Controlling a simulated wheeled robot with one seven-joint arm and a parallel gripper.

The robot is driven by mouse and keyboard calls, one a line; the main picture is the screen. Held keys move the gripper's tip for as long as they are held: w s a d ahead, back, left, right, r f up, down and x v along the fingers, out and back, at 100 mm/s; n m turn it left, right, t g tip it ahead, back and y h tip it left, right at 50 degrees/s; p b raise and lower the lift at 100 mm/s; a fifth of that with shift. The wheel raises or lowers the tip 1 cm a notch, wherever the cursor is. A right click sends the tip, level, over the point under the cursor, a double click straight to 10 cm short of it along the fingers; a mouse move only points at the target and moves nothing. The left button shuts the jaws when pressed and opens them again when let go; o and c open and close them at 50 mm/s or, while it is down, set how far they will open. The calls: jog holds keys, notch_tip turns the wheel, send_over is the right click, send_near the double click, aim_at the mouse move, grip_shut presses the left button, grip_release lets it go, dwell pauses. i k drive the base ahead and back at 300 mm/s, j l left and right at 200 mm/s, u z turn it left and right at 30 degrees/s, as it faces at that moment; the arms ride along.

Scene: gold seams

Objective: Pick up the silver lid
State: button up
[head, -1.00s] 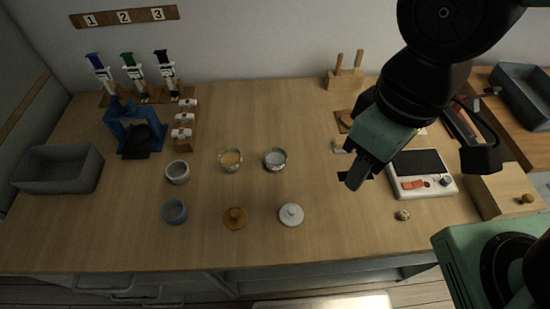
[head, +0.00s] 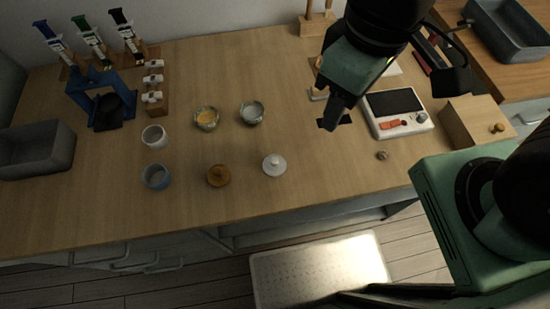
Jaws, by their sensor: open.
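The silver lid (head: 274,165) is a small, round, pale grey-white disc with a knob. It lies on the wooden table (head: 240,80) toward the front edge, to the right of a brown lid (head: 218,176). My gripper (head: 333,116) is above the table, to the right of and farther back than the silver lid, pointing down and empty. The gap between its fingers is hard to see from this angle. The silver lid is fully visible and nothing touches it.
Two small bowls (head: 206,118) (head: 252,113) stand behind the lids. White (head: 154,135) and blue (head: 156,177) cups stand to the left. A scale (head: 397,113) and a small knob-like item (head: 382,155) lie to the right. The table between gripper and lid is clear.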

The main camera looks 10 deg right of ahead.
aim_at(274, 166)
jog(key=k+j+z, duration=0.15)
jog(key=j, duration=0.25)
jog(key=k+j+z, duration=0.15)
jog(key=j, duration=0.25)
jog(key=k+j+z, duration=0.15)
jog(key=j, duration=0.2)
jog(key=k+j+z, duration=0.15)
jog(key=j, duration=0.2)
jog(key=k+j, duration=0.05)
